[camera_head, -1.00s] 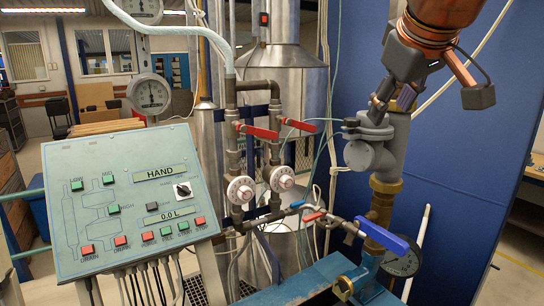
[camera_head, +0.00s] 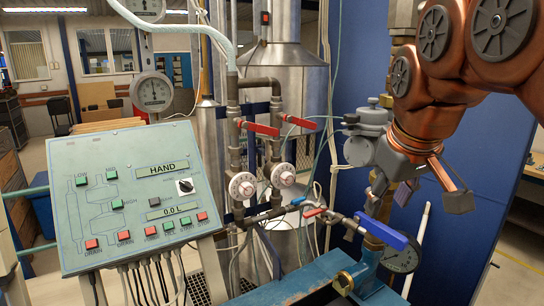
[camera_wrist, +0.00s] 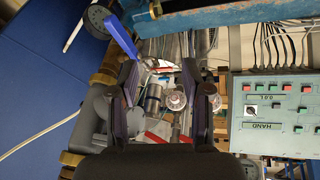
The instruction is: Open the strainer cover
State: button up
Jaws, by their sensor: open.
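The grey strainer (camera_head: 359,152) is on the vertical pipe right of centre in the head view. Its round cover (camera_head: 372,116) with a small knob sits on top, closed as far as I can see. My arm hides the strainer's right side. My gripper (camera_head: 386,192) is open and empty, below the cover and beside the lower part of the strainer, pointing downward. In the wrist view my two fingers (camera_wrist: 160,88) are spread, with nothing held between them. A grey body, likely the strainer, shows partly behind the left finger in the wrist view (camera_wrist: 97,106).
A blue-handled valve (camera_head: 384,232) and a dark gauge (camera_head: 401,255) are below my gripper. Red-handled valves (camera_head: 258,128) and the control panel (camera_head: 132,198) stand to the left. A blue wall (camera_head: 490,150) is behind my arm.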

jog(key=s+f+m+g, duration=0.1)
jog(key=s+f+g, duration=0.2)
jog(key=s+f, duration=0.7)
jog(key=s+f+m+g, duration=0.2)
jog(key=s+f, duration=0.9)
jog(key=f, duration=0.8)
jog(key=shift+a+f+g+y+b, duration=0.25)
jog(key=shift+g+b, duration=0.2)
jog(key=shift+g, duration=0.35)
jog(key=shift+s+f, duration=0.15)
jog(key=shift+s, duration=0.25)
jog(key=shift+c, duration=0.5)
jog(key=shift+a, duration=0.1)
